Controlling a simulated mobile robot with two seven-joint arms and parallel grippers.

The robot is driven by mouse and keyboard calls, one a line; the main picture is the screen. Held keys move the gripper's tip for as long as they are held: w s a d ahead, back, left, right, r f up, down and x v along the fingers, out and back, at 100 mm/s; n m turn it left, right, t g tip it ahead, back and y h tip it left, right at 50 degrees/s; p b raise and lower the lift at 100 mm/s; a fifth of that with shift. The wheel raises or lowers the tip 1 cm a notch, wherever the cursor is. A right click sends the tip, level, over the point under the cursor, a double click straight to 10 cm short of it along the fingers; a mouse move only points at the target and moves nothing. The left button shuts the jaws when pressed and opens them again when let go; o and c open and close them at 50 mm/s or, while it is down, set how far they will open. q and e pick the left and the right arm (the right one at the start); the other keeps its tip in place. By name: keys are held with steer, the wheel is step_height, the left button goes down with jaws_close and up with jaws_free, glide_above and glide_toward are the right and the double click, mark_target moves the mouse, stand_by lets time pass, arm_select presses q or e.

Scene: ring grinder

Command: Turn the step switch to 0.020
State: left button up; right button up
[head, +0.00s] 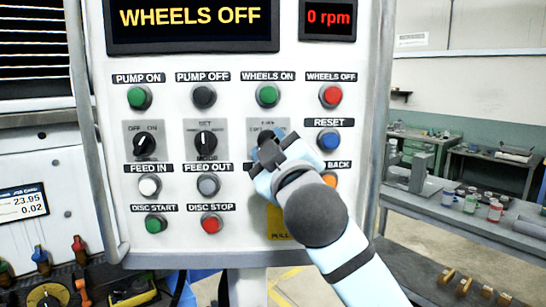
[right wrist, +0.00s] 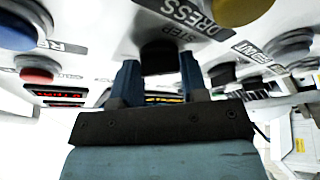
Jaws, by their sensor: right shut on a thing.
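The step switch sits in the third switch plate (head: 278,126) of the control panel, mostly hidden by my right gripper in the head view. My right gripper (head: 266,150) is at this plate, its arm coming from the lower right. In the right wrist view, the dark step knob (right wrist: 160,57) shows under an upside-down STEP label. The two blue fingers of my right gripper (right wrist: 160,80) stand on either side of it, shut on it. The switch's pointer and scale values cannot be read. My left gripper is not in view.
Close around are the blue RESET button (head: 329,140), the WHEELS ON button (head: 267,95), the black SET/WORK selector (head: 206,143) and the orange button (head: 330,180). The display (head: 190,20) reads WHEELS OFF, the other (head: 328,18) 0 rpm. A job card (head: 23,203) shows 23.95 and 0.02.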

steer(key=shift+m, duration=0.5)
steer(key=o, duration=0.9)
steer(key=b+v, duration=0.2)
steer(key=v, duration=1.1)
steer(key=shift+s+f+b, duration=0.25)
steer(key=shift+s+b, duration=0.1)
steer(key=shift+s, duration=0.05)
